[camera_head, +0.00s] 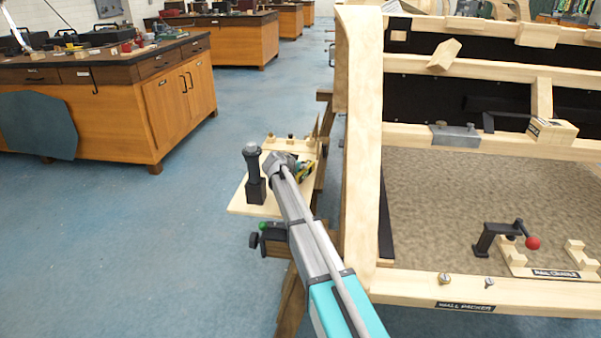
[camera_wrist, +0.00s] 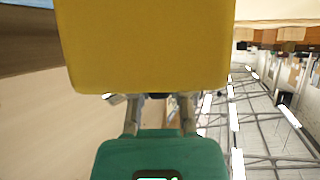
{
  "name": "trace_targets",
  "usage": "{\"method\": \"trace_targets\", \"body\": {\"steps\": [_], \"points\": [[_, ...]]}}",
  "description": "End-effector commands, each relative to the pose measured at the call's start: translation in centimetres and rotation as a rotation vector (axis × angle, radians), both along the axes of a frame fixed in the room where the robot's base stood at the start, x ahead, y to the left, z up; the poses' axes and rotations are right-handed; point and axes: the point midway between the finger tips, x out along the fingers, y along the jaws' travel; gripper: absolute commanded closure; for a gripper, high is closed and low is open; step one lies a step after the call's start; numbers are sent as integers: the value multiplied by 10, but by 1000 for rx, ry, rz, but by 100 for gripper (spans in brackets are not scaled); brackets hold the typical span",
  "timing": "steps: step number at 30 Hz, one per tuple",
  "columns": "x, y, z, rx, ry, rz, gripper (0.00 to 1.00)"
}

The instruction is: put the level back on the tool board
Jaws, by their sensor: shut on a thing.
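The yellow level (camera_wrist: 150,45) fills the upper middle of the wrist view. My gripper (camera_wrist: 160,118) is shut on it, its two fingers reaching up to the level's near edge. In the head view a small yellow and green patch, likely part of the level (camera_head: 308,171), shows just right of my gripper (camera_head: 290,165). The pale wooden board (camera_head: 240,207), which looks like the tool board, lies under and behind my gripper. My arm and gripper hide much of it. I cannot tell whether the level touches the board.
A dark upright tool (camera_head: 254,172) stands on the board, left of my gripper. The big wooden frame (camera_head: 362,150) rises close on the right. Blue floor (camera_head: 130,240) lies open at left, before a cabinet bench (camera_head: 110,110).

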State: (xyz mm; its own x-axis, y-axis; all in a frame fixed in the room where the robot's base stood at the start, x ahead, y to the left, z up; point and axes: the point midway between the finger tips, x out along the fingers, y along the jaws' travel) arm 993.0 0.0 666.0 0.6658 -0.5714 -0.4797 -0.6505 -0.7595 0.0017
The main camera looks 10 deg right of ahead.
Motion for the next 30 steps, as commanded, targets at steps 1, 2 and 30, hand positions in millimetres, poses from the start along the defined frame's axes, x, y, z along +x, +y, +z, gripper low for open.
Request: {"method": "trace_targets", "body": {"steps": [1, 2, 30], "points": [[0, 0, -5, -1, -1, 0, 100], [0, 0, -6, -1, -1, 0, 100], [0, -1, -9, 0, 0, -1, 43]]}}
